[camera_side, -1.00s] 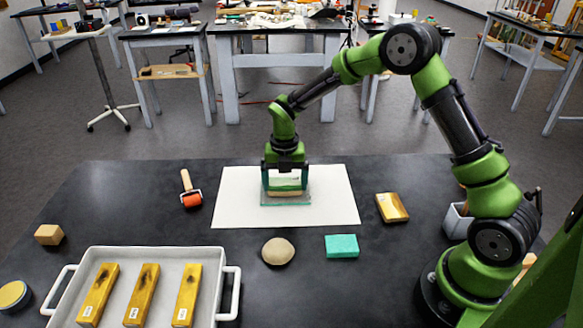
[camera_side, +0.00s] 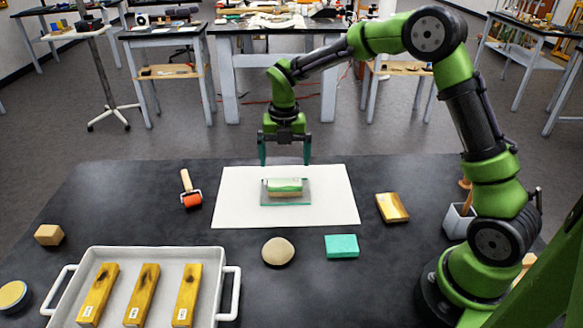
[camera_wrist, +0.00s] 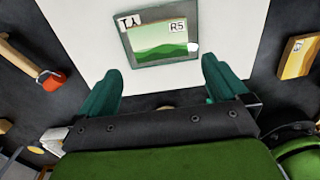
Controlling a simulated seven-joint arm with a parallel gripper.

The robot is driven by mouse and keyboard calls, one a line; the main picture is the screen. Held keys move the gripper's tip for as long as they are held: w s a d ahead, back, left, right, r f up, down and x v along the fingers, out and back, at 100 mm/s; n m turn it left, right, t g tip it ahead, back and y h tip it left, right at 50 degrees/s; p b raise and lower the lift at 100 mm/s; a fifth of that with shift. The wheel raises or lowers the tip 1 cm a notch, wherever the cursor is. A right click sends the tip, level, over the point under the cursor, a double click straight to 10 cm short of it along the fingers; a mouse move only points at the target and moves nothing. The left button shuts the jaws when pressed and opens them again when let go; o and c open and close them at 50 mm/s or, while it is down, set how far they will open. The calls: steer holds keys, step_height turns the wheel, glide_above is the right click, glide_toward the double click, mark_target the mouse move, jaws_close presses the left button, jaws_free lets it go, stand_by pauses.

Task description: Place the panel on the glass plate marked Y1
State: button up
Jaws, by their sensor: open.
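The panel (camera_side: 285,186), a small block with a green landscape painted on top, lies flat on the glass plate (camera_side: 266,201) in the side view. The plate rests on a white sheet and its rim shows around the panel. In the wrist view the panel (camera_wrist: 160,42) has a tag reading R5. A second tag at the upper left is turned round and looks like Y1; I cannot tell for certain whether it is on the plate. My gripper (camera_side: 285,158) is open and empty above and behind the panel, clear of it. Its two teal fingers (camera_wrist: 160,80) stand apart.
The white sheet (camera_side: 232,205) lies mid-table. A white tray (camera_side: 226,272) holding three yellow panels stands front left.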

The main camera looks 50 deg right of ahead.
steer(key=s+a+r+m+t, duration=0.2)
steer(key=s+r+m+t, duration=0.2)
steer(key=s+r+m, duration=0.95)
steer(key=s+a+r+m+t+y, duration=0.1)
steer(key=s+m+t+y, duration=0.1)
steer(key=s+m, duration=0.8)
steer(key=m+t, duration=0.1)
steer(key=m, duration=0.6)
steer(key=shift+a+r, duration=0.15)
steer(key=shift+a, duration=0.15)
